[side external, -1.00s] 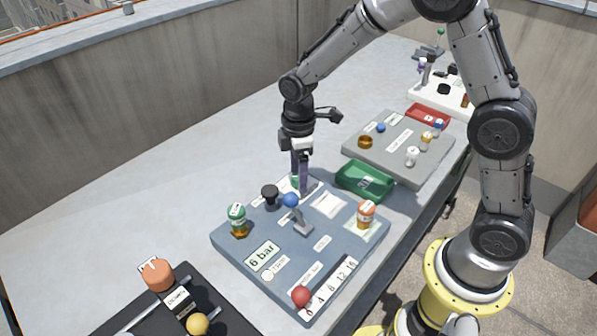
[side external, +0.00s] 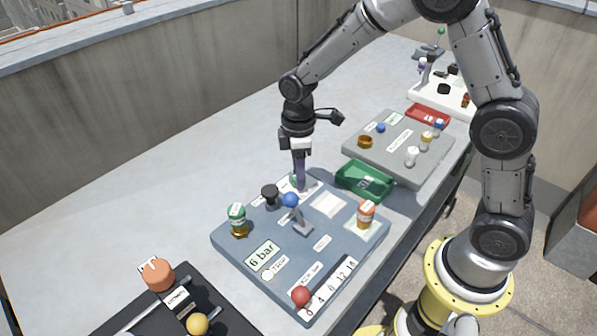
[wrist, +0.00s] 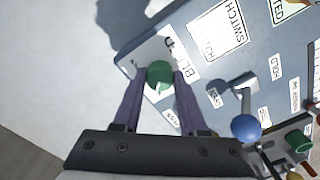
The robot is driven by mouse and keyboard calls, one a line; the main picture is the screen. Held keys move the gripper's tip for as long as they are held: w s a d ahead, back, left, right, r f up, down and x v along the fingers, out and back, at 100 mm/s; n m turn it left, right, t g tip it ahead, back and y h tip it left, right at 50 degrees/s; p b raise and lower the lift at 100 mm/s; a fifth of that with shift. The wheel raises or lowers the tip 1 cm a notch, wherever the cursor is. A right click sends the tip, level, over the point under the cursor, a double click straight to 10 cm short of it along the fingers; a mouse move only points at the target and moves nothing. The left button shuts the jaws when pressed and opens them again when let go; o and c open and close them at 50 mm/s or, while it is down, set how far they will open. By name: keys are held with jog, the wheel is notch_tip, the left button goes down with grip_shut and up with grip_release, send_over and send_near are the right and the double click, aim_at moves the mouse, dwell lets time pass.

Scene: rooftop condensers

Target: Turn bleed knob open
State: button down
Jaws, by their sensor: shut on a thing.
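The bleed knob (wrist: 160,74) is a small green round knob with a white mark on top. It sits at the corner of the blue-grey panel (side external: 335,258), beside a label starting "BL" that is partly hidden. My gripper (wrist: 160,80) points down and is shut on the knob, one purple finger on each side of it. In the side view my gripper (side external: 300,187) stands at the panel's far edge, its fingers lined up one behind the other and hiding most of the knob.
Near my gripper stand a black knob (side external: 269,194) and a blue-ball lever (side external: 290,200). A green-capped fitting (side external: 237,217), an orange-capped fitting (side external: 366,213) and a red-ball slider (side external: 301,295) are on the panel. A green tray (side external: 365,181) lies to the right.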

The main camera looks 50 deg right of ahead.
jog(key=m, duration=0.4)
jog(key=shift+r, duration=0.1)
jog(key=m, duration=0.4)
jog(key=shift+m, duration=0.4)
jog(key=m, duration=0.7)
jog(key=shift+m, duration=0.6)
jog(key=shift+c, duration=2.2)
grip_release()
notch_tip(320, 180, up, 14)
